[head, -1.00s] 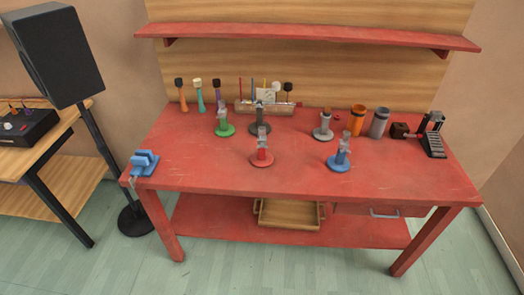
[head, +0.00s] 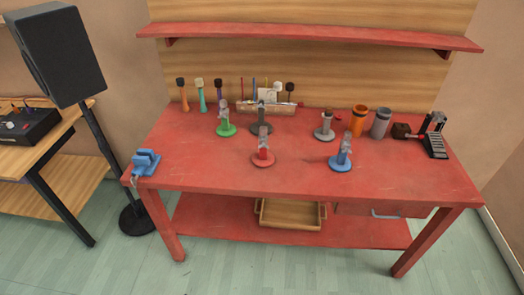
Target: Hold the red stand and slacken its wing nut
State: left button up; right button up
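The red stand (head: 263,158) is upright on the red workbench (head: 300,182), near the middle of its top. It has a round red base, a short red post and a grey upper part. Its wing nut is too small to make out. Neither of my grippers shows in the head view.
A green stand (head: 226,130), a dark stand (head: 261,127), a grey stand (head: 325,133) and a blue stand (head: 341,163) surround it. A blue vise (head: 146,162) sits at the left corner, a black pedal (head: 435,140) at the right. The front strip is clear.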

aim_at(263, 158)
jog(key=i+j+z, duration=0.15)
jog(key=i+j, duration=0.15)
jog(key=i+j+z, duration=0.15)
jog(key=i+j, duration=0.15)
jog(key=j, duration=0.15)
jog(key=i+j+z, duration=0.15)
jog(key=j, duration=0.25)
jog(key=i+j+z, duration=0.15)
jog(key=i+j, duration=0.2)
jog(key=j, duration=0.1)
